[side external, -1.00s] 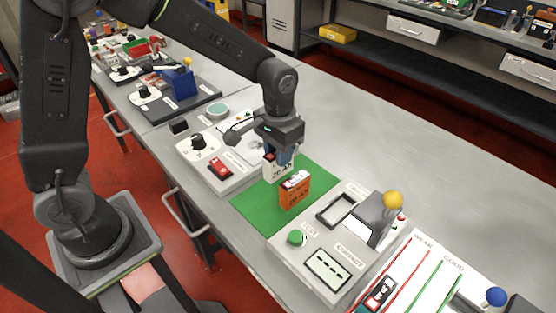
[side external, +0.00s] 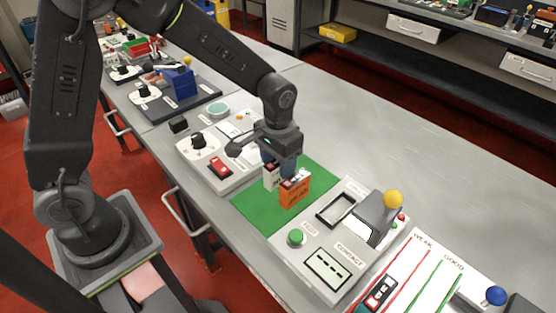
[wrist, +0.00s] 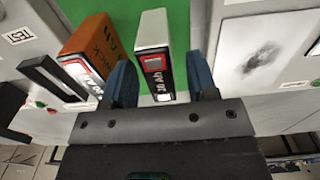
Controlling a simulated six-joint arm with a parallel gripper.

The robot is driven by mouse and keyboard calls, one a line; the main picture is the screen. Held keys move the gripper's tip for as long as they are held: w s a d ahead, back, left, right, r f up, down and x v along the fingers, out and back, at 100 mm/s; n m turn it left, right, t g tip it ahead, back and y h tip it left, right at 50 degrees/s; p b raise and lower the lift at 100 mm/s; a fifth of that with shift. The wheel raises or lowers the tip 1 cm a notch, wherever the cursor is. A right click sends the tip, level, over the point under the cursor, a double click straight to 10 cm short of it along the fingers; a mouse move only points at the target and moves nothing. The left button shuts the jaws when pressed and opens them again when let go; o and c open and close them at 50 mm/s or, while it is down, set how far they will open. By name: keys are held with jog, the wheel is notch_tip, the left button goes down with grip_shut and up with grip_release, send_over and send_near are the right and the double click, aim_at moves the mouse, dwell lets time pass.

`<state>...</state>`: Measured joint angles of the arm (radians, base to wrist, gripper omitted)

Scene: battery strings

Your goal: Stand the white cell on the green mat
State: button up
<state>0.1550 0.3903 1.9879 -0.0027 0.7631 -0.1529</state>
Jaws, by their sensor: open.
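The white cell (wrist: 152,30) stands upright on the green mat (side external: 255,208), and its red and black top end faces the wrist camera. In the side view the white cell (side external: 270,181) is partly hidden by the orange cell in front of it. My gripper (wrist: 160,65) is open, with one blue finger on each side of the white cell's top. Gaps show between the cell and both fingers in the wrist view. In the side view my gripper (side external: 279,160) is low over the mat, just above the white cell.
An orange cell (side external: 295,192) stands on the mat close beside the white one, near a finger in the wrist view (wrist: 90,45). A tester panel with a green button (side external: 297,237) and yellow-knobbed lever (side external: 393,200) is at right. A panel with a red switch (side external: 220,167) is at left.

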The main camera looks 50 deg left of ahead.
jog(key=shift+r, duration=0.1)
notch_tip(320, 180, up, 12)
jog(key=s+a+r+t, duration=0.2)
jog(key=s+a, duration=0.1)
jog(key=s, duration=0.5)
jog(key=s+a+r+t, duration=0.2)
jog(key=s+a+t, duration=0.1)
jog(key=s, duration=0.6)
jog(key=shift+s+r+t, duration=0.2)
jog(key=shift+r+t, duration=0.1)
jog(key=shift+r, duration=0.1)
